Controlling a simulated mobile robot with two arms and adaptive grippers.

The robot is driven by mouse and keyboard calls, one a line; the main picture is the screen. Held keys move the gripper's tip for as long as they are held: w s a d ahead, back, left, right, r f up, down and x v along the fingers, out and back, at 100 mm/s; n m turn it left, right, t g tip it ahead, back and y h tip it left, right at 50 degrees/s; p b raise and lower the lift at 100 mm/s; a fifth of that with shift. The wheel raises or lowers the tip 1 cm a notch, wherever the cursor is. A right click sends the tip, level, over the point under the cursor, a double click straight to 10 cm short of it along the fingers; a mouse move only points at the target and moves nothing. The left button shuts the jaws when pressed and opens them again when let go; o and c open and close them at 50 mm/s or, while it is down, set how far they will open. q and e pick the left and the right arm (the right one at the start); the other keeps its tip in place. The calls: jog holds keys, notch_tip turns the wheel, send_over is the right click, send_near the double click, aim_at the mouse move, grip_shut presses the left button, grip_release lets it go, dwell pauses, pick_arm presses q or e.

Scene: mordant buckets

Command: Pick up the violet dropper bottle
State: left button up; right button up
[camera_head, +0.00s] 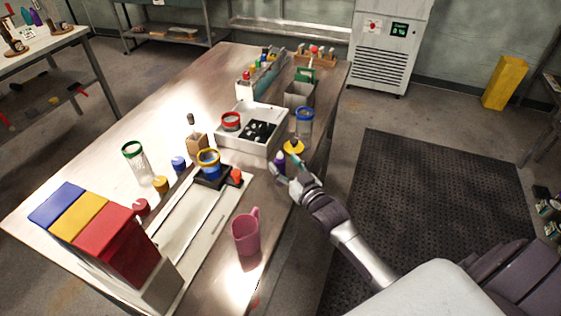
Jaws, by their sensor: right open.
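The violet dropper bottle (280,159) stands near the right edge of the long table, beside the white tray. It is small in the picture, and its lower part is hidden by my right gripper. My right gripper (286,169) is open, with its fingertips right at the bottle. I cannot tell whether the fingers touch it or stand fully around it. My left gripper is not in view.
A yellow-topped item (294,147) is close behind the gripper, with a blue-rimmed jar (305,122) beyond. A white tray (221,142) lies left. A pink mug (246,234) stands nearer. The table's right edge runs under my wrist.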

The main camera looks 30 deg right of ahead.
jog(key=w, duration=0.2)
jog(key=shift+w+a, duration=0.15)
jog(key=shift+w, duration=0.2)
jog(key=shift+s, duration=0.15)
jog(key=shift+c, duration=1.2)
grip_shut()
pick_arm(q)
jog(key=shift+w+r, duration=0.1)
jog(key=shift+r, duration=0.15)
